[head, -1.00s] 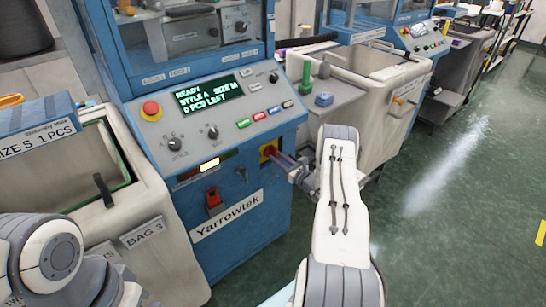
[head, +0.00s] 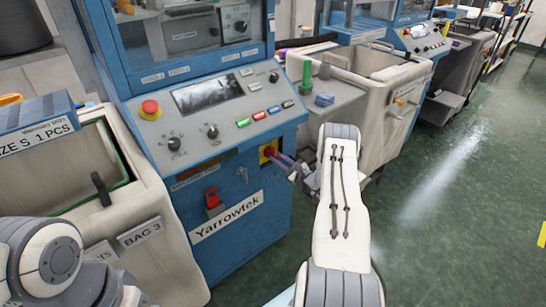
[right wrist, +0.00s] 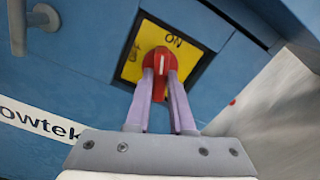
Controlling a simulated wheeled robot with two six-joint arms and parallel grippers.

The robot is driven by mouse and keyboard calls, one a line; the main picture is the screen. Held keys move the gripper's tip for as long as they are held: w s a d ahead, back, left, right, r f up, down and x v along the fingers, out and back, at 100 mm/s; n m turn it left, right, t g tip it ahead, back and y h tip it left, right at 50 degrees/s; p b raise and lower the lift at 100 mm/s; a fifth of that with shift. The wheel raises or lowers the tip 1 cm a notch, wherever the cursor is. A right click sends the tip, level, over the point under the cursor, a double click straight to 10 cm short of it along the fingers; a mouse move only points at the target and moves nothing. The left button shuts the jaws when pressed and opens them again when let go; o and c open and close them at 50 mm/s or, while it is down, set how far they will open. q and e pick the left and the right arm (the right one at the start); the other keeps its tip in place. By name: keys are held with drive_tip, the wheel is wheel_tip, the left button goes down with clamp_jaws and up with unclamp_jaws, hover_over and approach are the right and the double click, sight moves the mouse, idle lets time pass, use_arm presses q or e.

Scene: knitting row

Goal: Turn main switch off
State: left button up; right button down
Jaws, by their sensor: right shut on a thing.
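The main switch is a red knob (right wrist: 160,62) on a yellow plate (right wrist: 138,70) marked ON, on the blue front of the knitting machine (head: 245,235). My right gripper (right wrist: 161,80) is shut on the red knob, one purple finger on each side. The knob's white line runs nearly upright in the right wrist view. The machine's display (head: 208,95) is dark. My left arm shows at the lower left, but its gripper is out of the picture.
A red emergency button (head: 150,109), dials and coloured buttons sit on the panel above. Pale bins flank the machine. Green floor (head: 450,200) is free at the right.

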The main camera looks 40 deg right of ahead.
drive_tip(key=shift+f, duration=0.1)
drive_tip(key=shift+n+b, duration=0.5)
drive_tip(key=shift+n, duration=0.6)
drive_tip(key=shift+n+b, duration=0.3)
drive_tip(key=shift+n, duration=0.8)
drive_tip(key=shift+n+b, duration=0.5)
drive_tip(key=shift+n, duration=0.5)
drive_tip(key=shift+n+b, duration=0.5)
drive_tip(key=shift+n, duration=0.6)
